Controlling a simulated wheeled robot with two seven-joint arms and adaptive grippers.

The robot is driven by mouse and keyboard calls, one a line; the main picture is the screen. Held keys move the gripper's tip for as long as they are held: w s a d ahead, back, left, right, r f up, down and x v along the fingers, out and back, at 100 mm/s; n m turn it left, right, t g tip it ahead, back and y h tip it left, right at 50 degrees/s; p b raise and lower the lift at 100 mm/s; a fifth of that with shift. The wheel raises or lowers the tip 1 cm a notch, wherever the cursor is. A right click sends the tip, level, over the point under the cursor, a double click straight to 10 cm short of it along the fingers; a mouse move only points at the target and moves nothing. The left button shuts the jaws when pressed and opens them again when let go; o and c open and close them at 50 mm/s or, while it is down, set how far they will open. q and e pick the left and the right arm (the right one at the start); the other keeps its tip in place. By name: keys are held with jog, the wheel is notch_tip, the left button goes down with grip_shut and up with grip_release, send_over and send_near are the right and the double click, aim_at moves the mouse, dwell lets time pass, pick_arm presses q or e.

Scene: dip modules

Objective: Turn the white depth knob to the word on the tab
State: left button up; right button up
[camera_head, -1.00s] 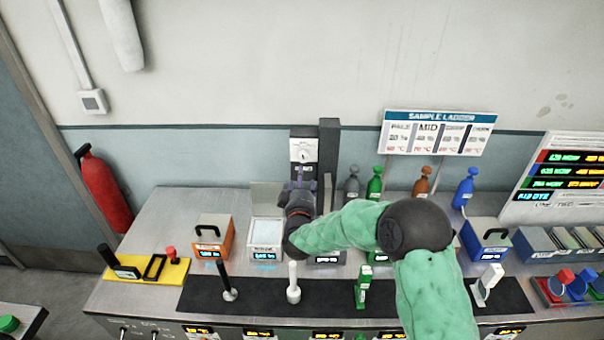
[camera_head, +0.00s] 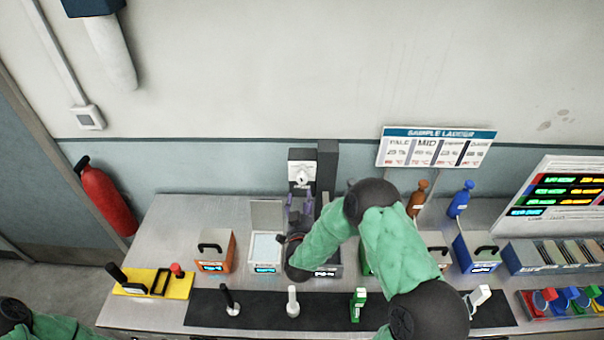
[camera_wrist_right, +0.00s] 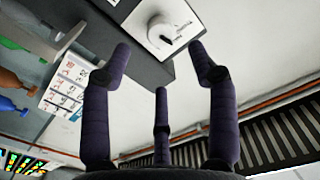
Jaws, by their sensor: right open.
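The white depth knob (camera_head: 301,178) sits on a white plate on a dark grey post behind the bench. In the right wrist view the knob (camera_wrist_right: 160,32) is at the top, on its white plate with small dark marks that I cannot read. My right gripper (camera_head: 300,197) has purple fingers and is just below the knob in the head view. In the wrist view the right gripper (camera_wrist_right: 160,50) is open and empty, its fingers spread to either side of the knob and apart from it. I cannot make out a tab with a word. My left gripper is out of view.
Brown (camera_head: 417,198) and blue (camera_head: 461,199) bottles stand at the back. An orange box (camera_head: 215,251) and a blue box (camera_head: 477,252) stand on the bench. Several levers line the dark front strip (camera_head: 260,312).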

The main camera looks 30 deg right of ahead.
aim_at(302, 182)
jog(key=p+x, duration=0.1)
jog(key=x, duration=0.9)
jog(key=shift+d+p, duration=0.1)
jog(key=shift+p, duration=0.2)
jog(key=c, duration=1.2)
